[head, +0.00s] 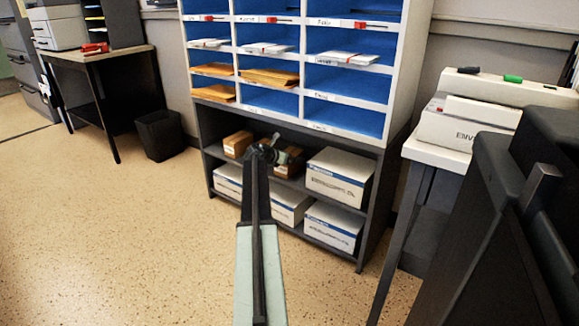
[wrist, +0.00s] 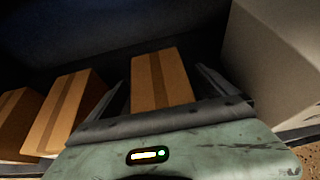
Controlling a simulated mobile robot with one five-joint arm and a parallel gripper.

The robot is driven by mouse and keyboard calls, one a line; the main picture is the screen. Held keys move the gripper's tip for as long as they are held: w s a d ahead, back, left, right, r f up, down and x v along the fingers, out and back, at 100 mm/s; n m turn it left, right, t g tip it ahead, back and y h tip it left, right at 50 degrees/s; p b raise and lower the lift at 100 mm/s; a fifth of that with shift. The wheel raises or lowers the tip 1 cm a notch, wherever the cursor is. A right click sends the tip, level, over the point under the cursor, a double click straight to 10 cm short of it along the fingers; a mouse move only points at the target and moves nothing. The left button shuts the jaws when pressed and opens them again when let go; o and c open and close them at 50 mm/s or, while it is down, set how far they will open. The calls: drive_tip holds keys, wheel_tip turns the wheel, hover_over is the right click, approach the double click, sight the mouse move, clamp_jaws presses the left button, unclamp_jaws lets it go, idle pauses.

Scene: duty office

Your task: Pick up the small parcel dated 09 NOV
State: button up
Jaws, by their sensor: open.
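My gripper (head: 268,152) reaches into the upper shelf of the dark open unit. In the wrist view its two fingers (wrist: 161,84) are apart, one on each side of a small brown parcel (wrist: 160,66) with a tape strip; I cannot tell how deep it sits between them. A second parcel (wrist: 68,108) and a third (wrist: 14,122) stand to the left. In the head view a brown parcel (head: 238,144) is left of the gripper and another (head: 291,162) is right, partly hidden by it. No date is readable on any parcel.
A large white box (head: 338,178) stands right of the parcels, close to the right finger in the wrist view (wrist: 278,70). More white boxes (head: 331,228) fill the lower shelf. Blue pigeonholes (head: 345,84) rise above. The floor (head: 130,235) at left is clear.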

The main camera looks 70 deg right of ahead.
drive_tip(key=c, duration=1.9)
drive_tip(key=shift+o, duration=0.2)
drive_tip(key=shift+a+r, duration=0.1)
drive_tip(key=shift+a+r+p, duration=0.15)
drive_tip(key=shift+r+p, duration=0.15)
drive_tip(key=shift+p, duration=0.05)
wheel_tip(320, 180, up, 7)
drive_tip(key=p, duration=0.7)
drive_tip(key=shift+r, duration=0.1)
drive_tip(key=w+a, duration=0.2)
drive_tip(key=a, duration=0.7)
drive_tip(key=w+a+f, duration=0.1)
drive_tip(key=w+a, duration=0.2)
drive_tip(key=a, duration=0.7)
drive_tip(key=shift+b, duration=0.45)
